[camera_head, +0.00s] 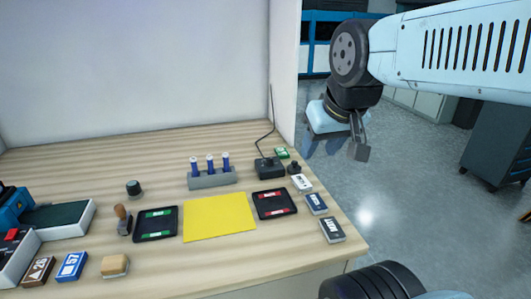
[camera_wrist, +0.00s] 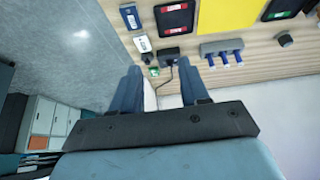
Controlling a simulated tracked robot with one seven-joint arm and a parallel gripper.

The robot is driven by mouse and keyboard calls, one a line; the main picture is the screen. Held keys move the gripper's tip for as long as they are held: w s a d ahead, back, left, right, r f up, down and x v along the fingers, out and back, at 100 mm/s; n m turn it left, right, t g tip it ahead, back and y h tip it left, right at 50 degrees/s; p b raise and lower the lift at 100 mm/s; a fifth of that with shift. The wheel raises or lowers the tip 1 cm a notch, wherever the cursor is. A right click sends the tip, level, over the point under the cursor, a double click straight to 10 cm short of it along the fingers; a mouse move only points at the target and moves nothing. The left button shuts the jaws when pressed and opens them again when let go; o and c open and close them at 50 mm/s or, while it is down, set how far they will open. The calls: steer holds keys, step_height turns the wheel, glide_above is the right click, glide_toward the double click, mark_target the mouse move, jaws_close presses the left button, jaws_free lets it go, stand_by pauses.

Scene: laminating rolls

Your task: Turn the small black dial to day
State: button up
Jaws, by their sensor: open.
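A small black dial-like knob (camera_head: 134,188) stands on the table at the left in the head view, and it shows at the right of the wrist view (camera_wrist: 285,40). A second small dark round piece (camera_head: 294,168) sits beside the black box with a cable. I cannot tell which one is the dial, and no day marking is readable. My gripper (camera_head: 359,145) is off the table's right side, above the floor, apart from everything. Its two fingers (camera_wrist: 160,90) are spread and empty in the wrist view.
The black box (camera_head: 270,169) has a thin upright cable. A blue-tube rack (camera_head: 212,178), yellow sheet (camera_head: 219,218), two black trays (camera_head: 155,223) (camera_head: 273,204) and several small boxes (camera_head: 331,230) crowd the table. A white wall (camera_head: 130,70) stands behind.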

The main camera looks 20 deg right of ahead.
steer(key=shift+o, duration=0.5)
steer(key=shift+w+r, duration=0.2)
steer(key=shift+w, duration=0.1)
steer(key=m+g, duration=0.6)
steer(key=m, duration=1.1)
glide_above(270, 158)
step_height(270, 158, down, 7)
step_height(270, 158, down, 14)
steer(key=shift+r, duration=0.2)
steer(key=shift+c, duration=0.3)
